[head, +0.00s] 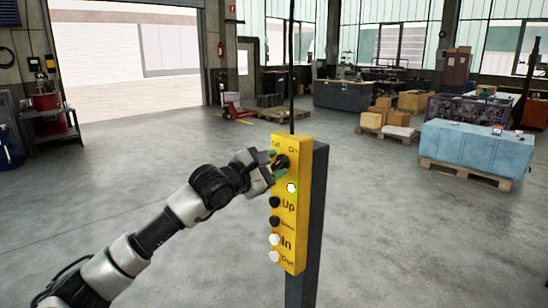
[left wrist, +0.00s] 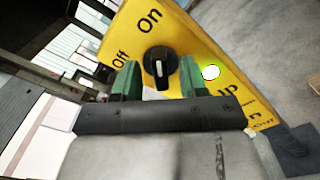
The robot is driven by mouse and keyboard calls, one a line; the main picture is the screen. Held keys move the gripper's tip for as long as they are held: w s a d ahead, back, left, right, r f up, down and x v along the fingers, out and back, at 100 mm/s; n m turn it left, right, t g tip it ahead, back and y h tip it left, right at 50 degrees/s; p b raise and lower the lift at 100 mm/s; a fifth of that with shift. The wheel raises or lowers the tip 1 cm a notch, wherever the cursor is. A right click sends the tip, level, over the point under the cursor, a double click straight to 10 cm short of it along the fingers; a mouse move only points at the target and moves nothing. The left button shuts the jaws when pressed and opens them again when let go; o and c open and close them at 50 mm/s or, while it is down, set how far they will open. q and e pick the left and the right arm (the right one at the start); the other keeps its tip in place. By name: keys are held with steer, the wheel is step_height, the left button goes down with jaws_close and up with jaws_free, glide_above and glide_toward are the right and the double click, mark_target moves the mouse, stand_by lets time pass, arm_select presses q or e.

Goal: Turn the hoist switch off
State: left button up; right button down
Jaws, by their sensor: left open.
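The yellow hoist control panel (head: 289,225) stands upright on a dark post. Its black rotary hoist switch (head: 282,161) is near the top, under the Off and On labels. In the left wrist view the switch (left wrist: 161,68) has a white mark that points up in the picture, nearer On than Off. My left gripper (head: 274,167) is at the switch from the left. Its green fingers (left wrist: 160,77) are open, one on each side of the knob in the picture. I cannot tell whether they touch it. My right gripper is not in view.
Below the switch are a bright white lamp (head: 291,187) and several buttons marked Up, In and Out among others. The dark post (head: 308,230) stands behind the panel. A blue covered load on a pallet (head: 476,146) is at the right. The floor around is clear.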

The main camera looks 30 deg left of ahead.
arm_select(q)
steer(key=shift+w+d, duration=0.1)
steer(key=shift+w, duration=0.05)
steer(key=shift+c, duration=0.4)
jaws_close()
steer(key=shift+f, duration=0.1)
